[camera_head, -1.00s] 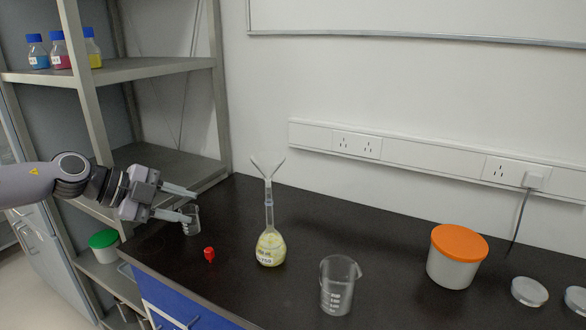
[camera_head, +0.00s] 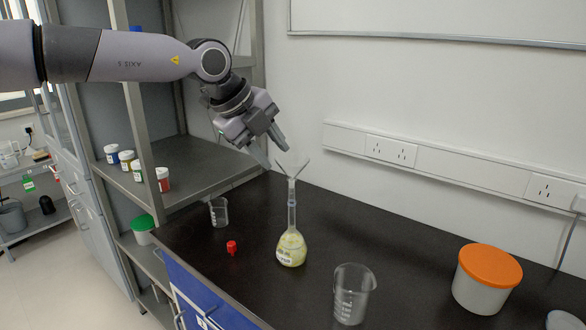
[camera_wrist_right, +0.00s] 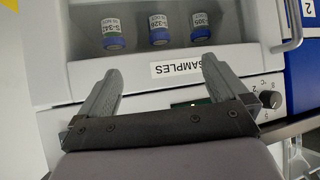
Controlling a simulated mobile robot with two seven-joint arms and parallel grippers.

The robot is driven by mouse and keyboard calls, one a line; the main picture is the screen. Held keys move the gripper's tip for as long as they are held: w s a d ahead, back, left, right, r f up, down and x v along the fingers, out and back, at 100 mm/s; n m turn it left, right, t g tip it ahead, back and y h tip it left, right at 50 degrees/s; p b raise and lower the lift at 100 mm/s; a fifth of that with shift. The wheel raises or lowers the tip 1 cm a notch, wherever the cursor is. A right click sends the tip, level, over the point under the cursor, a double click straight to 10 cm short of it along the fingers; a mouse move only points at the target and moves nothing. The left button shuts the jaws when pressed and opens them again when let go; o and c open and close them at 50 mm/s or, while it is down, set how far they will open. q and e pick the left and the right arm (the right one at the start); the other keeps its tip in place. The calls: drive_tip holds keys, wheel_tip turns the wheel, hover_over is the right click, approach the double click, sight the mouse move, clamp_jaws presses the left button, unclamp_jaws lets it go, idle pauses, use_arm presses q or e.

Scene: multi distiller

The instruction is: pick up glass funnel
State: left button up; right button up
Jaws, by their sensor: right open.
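The clear glass funnel (camera_head: 293,167) stands upright in the neck of a volumetric flask (camera_head: 291,247) holding pale yellow contents, on the black bench. My left gripper (camera_head: 276,156) is just above and to the left of the funnel's mouth, pointing down at a slant. Its two fingers are apart with nothing seen between them. I cannot tell whether a finger touches the funnel's rim. In the right wrist view my right gripper (camera_wrist_right: 160,82) is open and empty, in front of a white unit; the funnel does not show there.
A small beaker (camera_head: 219,212) and a red stopper (camera_head: 232,247) are left of the flask. A larger beaker (camera_head: 352,295) and an orange-lidded tub (camera_head: 486,280) are to the right. Shelves (camera_head: 200,170) stand at left. The right wrist view shows several blue-capped vials (camera_wrist_right: 159,30).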

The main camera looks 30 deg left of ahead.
sight(287, 172)
use_arm(q)
drive_tip(key=shift+p+x, duration=0.7)
drive_tip(key=shift+x, duration=1.65)
drive_tip(key=shift+w+a, duration=0.15)
drive_tip(key=shift+a, duration=0.05)
clamp_jaws()
